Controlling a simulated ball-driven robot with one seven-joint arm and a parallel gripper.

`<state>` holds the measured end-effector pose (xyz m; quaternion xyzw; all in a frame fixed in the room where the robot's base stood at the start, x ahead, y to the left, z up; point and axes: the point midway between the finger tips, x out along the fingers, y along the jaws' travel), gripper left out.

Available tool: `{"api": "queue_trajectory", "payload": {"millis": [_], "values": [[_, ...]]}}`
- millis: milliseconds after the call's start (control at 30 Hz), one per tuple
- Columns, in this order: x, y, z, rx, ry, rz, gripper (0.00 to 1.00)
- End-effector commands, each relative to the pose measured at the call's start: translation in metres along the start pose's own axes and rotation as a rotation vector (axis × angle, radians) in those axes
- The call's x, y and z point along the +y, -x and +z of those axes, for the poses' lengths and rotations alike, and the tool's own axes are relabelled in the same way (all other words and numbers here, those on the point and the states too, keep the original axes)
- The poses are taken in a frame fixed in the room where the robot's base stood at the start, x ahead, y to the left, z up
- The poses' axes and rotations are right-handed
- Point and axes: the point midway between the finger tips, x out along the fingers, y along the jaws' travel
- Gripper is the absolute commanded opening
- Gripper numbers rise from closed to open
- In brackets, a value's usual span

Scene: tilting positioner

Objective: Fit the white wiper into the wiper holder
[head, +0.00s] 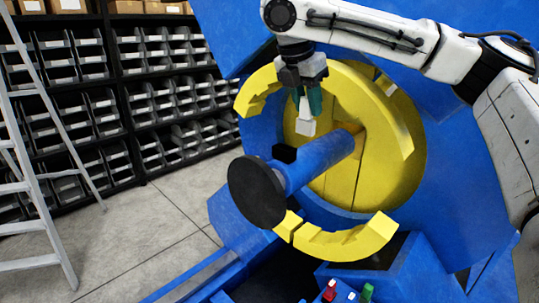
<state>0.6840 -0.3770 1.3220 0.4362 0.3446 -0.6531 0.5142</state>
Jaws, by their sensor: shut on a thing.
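My gripper (308,104) hangs downward with its teal fingers shut on the white wiper (306,126), a small pale block at the fingertips. The wiper is in front of the yellow disc of the positioner and, in the picture, above the blue shaft. A small black block (284,153) sits at the upper left side of the shaft and may be the wiper holder. The wiper appears apart from it, up and to the right. The depth between them is hard to judge, and the fingers hide the wiper's upper end.
The blue shaft (322,161) ends in a black disc (256,192). Yellow curved segments (352,240) ring the disc. Red (330,290) and green (367,292) pieces stand at the bottom. Bin shelves (170,80) and a ladder (40,200) are at left; floor between is clear.

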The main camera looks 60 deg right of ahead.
Motion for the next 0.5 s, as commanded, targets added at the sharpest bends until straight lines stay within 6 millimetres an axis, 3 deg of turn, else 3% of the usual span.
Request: {"api": "queue_trajectory", "payload": {"millis": [167,500], "values": [[0.012,-0.007,0.005,0.003,0.0,0.001,0.0],[0.074,-0.054,0.028,0.007,-0.001,-0.001,0.0]]}}
